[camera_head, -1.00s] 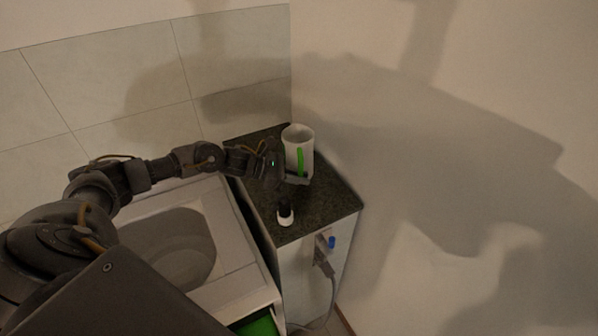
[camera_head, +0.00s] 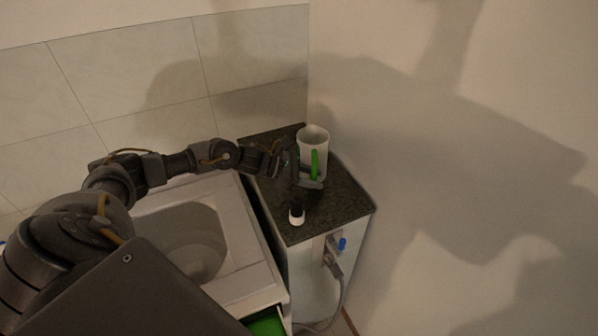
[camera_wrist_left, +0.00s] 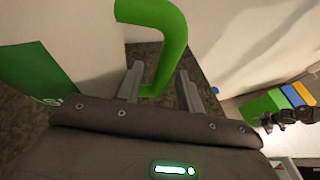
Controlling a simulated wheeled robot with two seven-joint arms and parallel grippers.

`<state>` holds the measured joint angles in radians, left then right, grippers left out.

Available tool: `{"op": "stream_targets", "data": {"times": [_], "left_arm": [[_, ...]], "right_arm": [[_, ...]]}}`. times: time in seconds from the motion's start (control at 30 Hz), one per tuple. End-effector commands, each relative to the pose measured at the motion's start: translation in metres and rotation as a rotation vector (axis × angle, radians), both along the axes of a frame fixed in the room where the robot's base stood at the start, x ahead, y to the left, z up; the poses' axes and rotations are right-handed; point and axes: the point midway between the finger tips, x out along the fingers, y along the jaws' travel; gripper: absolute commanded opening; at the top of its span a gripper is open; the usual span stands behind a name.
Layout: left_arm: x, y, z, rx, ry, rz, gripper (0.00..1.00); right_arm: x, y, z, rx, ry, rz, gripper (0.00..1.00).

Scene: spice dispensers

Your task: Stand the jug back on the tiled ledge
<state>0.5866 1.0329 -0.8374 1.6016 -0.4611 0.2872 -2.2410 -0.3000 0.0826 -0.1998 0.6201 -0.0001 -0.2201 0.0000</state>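The jug (camera_head: 309,147) is white with a green handle (camera_head: 315,164). It looks upright on the dark speckled ledge top (camera_head: 345,200), close to the corner of the walls. My left gripper (camera_head: 313,177) is at the jug's handle side. In the left wrist view, its two fingers (camera_wrist_left: 159,86) are apart, with the lower end of the green handle (camera_wrist_left: 168,45) between them and a visible gap to the right finger. The jug's white side with a green label (camera_wrist_left: 36,75) fills the left there. Its base is partly hidden. My right gripper is not visible.
A small white bottle with a black top (camera_head: 297,214) stands near the ledge's front, close to my left gripper. A basin (camera_head: 180,240) lies left of the ledge. A plug and cable (camera_head: 334,262) hang on the front. Walls enclose the back and right.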

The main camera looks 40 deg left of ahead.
Motion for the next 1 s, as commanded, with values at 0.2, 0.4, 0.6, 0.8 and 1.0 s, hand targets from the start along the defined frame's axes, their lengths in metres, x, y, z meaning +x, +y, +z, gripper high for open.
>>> {"op": "stream_targets", "data": {"times": [0.2, 0.4, 0.6, 0.8, 1.0], "left_arm": [[-0.021, 0.030, 0.009, 0.005, 0.000, 0.002, 0.37], [-0.045, 0.061, 0.027, 0.005, 0.000, 0.002, 0.37], [-0.061, 0.082, 0.040, 0.002, 0.001, 0.002, 0.37], [-0.067, 0.088, 0.047, 0.000, 0.000, 0.000, 0.37], [-0.067, 0.089, 0.048, -0.001, -0.001, 0.000, 0.37]], "right_arm": [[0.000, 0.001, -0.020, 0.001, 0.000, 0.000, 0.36], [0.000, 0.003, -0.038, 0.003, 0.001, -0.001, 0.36], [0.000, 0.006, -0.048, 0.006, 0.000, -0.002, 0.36], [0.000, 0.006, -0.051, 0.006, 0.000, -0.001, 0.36], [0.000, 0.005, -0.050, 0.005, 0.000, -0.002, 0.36]]}}
